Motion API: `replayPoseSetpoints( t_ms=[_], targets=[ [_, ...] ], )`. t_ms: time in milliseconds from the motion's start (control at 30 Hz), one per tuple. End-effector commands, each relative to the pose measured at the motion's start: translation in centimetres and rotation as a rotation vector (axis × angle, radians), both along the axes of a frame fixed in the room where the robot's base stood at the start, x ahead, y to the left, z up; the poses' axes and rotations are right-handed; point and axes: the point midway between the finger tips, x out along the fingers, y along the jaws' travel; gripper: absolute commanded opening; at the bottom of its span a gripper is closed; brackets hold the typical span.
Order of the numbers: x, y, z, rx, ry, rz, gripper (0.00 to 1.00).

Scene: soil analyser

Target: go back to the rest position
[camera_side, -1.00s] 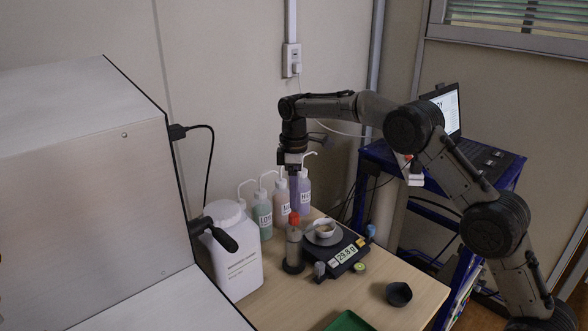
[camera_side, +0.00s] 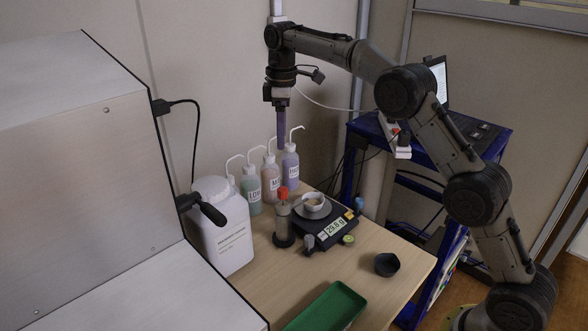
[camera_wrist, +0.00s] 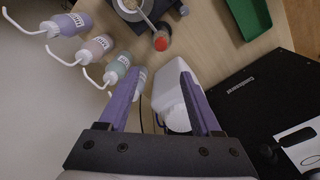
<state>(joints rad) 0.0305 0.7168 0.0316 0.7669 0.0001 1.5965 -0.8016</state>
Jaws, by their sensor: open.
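My gripper (camera_side: 281,147) hangs pointing down in the side view, its purple fingers above the red-capped tube (camera_side: 283,225) and in front of the wash bottles. In the wrist view my gripper (camera_wrist: 160,75) shows its two fingers spread apart, with nothing between them held. The red-capped tube stands upright in a dark base on the table, apart from the fingers; its red cap (camera_wrist: 161,44) shows beyond them in the wrist view. A small bowl (camera_side: 313,203) with brownish contents sits on the balance (camera_side: 325,232), whose display reads about 29.8 g.
Several wash bottles (camera_side: 271,182) stand along the wall. A white jug (camera_side: 222,235) stands beside the analyser (camera_side: 80,190) at left. A green tray (camera_side: 327,306) and a dark bowl (camera_side: 386,264) are on the table front. A blue cart with laptop (camera_side: 438,85) is at right. Air around my gripper looks clear.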

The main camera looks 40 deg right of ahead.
Motion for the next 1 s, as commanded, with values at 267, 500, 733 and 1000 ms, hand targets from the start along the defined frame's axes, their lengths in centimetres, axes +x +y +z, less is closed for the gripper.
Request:
replayPoseSetpoints(
  t_ms=[267,500,733,1000],
  targets=[
    [-6.8,0.6,11.1,-0.004,-0.147,0.004,0.65],
    [-15.6,1.1,15.6,0.007,-0.245,-0.066,0.65],
    [-24.6,1.4,15.7,0.034,-0.332,-0.182,0.65],
    [-34.3,1.7,10.3,0.089,-0.415,-0.369,0.65]
  ],
)
